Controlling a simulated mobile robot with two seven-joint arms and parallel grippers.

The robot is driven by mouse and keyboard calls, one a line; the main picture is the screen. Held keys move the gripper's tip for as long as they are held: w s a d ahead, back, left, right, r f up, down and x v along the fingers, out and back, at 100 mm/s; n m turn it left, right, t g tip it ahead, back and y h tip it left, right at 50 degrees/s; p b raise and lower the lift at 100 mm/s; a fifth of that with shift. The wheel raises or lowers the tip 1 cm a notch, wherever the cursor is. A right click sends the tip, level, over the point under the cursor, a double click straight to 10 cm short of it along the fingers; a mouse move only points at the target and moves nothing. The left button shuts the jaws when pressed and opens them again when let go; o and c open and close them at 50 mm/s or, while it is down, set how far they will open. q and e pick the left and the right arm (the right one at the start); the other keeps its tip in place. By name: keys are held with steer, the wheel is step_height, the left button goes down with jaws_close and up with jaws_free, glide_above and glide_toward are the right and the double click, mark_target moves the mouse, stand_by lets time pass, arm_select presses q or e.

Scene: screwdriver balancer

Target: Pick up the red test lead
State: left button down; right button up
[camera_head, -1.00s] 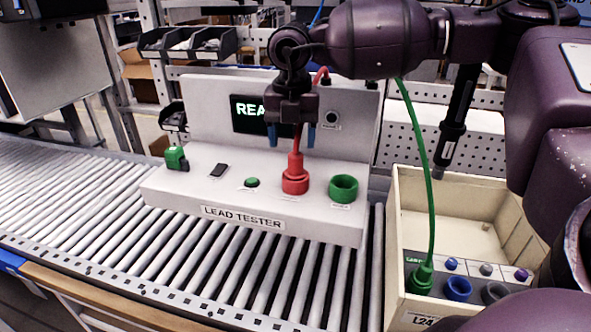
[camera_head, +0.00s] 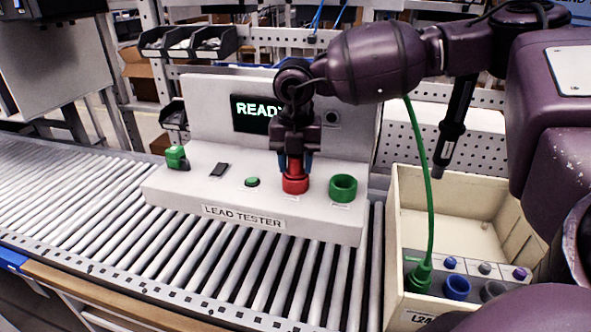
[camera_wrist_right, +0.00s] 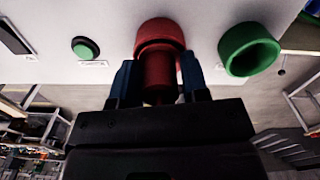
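The red test lead (camera_head: 295,167) stands upright in the red socket (camera_head: 295,184) on top of the lead tester (camera_head: 205,190). My right gripper (camera_head: 295,163) points down with its blue fingers on either side of the lead's plug. In the right wrist view the plug (camera_wrist_right: 158,72) sits between the two fingers (camera_wrist_right: 158,88), which look closed against its sides. The red socket (camera_wrist_right: 160,30) shows just beyond them. The lead's upper part is hidden behind my gripper. My left gripper is not in view.
A green socket (camera_head: 343,187) stands close right of the red one, and a green button (camera_head: 252,181) to its left. A cream crate (camera_head: 394,245) with a green lead (camera_head: 421,271) stands at the right. A dark screwdriver (camera_head: 455,125) hangs behind. The roller conveyor (camera_head: 70,200) is clear at left.

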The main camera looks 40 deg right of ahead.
steer(key=c, duration=0.6)
step_height(320, 180, up, 20)
steer(key=shift+r, duration=0.1)
stand_by(0.4)
